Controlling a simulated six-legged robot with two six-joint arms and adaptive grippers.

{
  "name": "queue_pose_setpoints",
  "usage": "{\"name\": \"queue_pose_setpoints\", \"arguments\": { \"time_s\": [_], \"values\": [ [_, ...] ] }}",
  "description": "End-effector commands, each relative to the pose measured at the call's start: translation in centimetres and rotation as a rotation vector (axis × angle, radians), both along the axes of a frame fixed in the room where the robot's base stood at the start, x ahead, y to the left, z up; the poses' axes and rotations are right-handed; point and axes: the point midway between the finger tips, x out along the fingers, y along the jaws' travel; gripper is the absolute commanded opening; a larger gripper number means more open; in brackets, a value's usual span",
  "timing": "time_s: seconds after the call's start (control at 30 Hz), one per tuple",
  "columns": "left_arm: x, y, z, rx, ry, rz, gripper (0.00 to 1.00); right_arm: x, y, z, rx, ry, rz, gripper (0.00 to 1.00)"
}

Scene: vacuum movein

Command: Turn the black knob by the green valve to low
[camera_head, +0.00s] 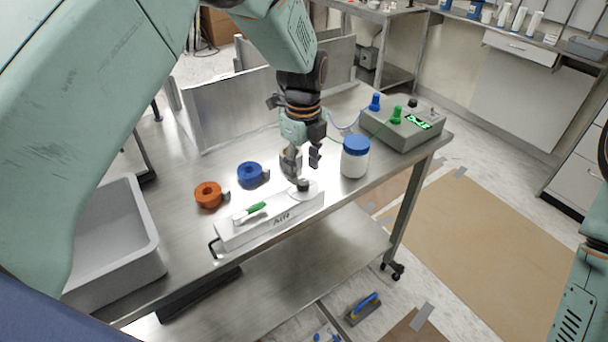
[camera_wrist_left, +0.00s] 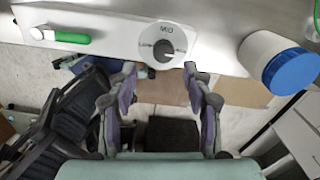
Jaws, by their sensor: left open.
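The black knob (camera_head: 303,186) sits on a white round dial at the right end of a white box on the metal table. It also shows in the left wrist view (camera_wrist_left: 162,47), with small lettering around it. The green valve handle (camera_head: 250,211) lies on the same box to the left of the knob; it shows in the left wrist view too (camera_wrist_left: 72,38). My left gripper (camera_head: 302,162) is open just by the knob. In the left wrist view its two fingers (camera_wrist_left: 160,85) are apart and empty, with the knob ahead between their tips. My right gripper is out of view.
A white jar with a blue lid (camera_head: 355,157) stands right of the knob. Blue tape (camera_head: 251,175) and orange tape (camera_head: 208,195) rolls lie left. A grey basin (camera_head: 154,235) is at the left.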

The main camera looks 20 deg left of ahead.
Motion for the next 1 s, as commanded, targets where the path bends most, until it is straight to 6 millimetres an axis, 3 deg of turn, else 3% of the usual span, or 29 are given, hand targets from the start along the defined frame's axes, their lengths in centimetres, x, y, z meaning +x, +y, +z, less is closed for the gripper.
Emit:
{"name": "queue_pose_setpoints", "arguments": {
  "time_s": [0.23,0.63,1.0],
  "values": [
    [-0.1,0.1,-3.3,0.000,0.001,0.001,0.50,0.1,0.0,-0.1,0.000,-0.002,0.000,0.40],
    [0.4,0.1,-3.9,0.000,-0.001,0.000,0.50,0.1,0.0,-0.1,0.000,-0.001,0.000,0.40],
    [0.5,0.1,-3.9,-0.001,-0.002,0.001,0.18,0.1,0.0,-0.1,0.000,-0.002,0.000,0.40]
  ]
}}
